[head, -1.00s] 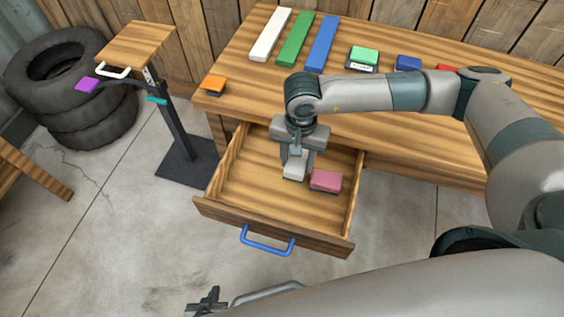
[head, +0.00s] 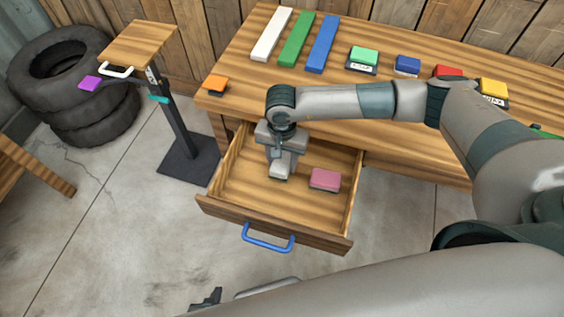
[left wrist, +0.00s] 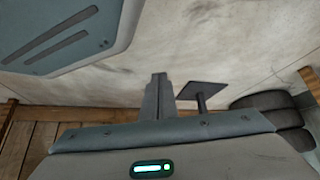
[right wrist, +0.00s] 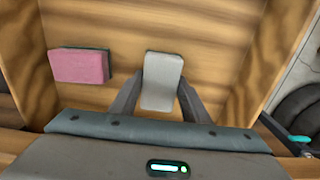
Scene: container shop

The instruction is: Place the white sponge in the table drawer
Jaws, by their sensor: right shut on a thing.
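The table drawer (head: 318,207) is pulled out with its blue handle (head: 268,240) at the front. My right gripper (head: 281,170) reaches down into it and is shut on the white sponge (right wrist: 162,82). In the right wrist view the sponge lies between the two fingers over the drawer floor. In the head view the sponge (head: 281,176) is mostly hidden by the gripper; I cannot tell whether it touches the floor. A pink sponge (head: 325,179) lies in the drawer to the right. My left gripper (left wrist: 159,78) is shut and empty, low over the concrete floor, away from the drawer.
The tabletop (head: 250,85) holds white, green and blue strips and several coloured sponges, with an orange one (head: 216,83) at its left edge. A small stand (head: 178,125) and stacked tyres (head: 75,90) are at left. The drawer's front has bare room.

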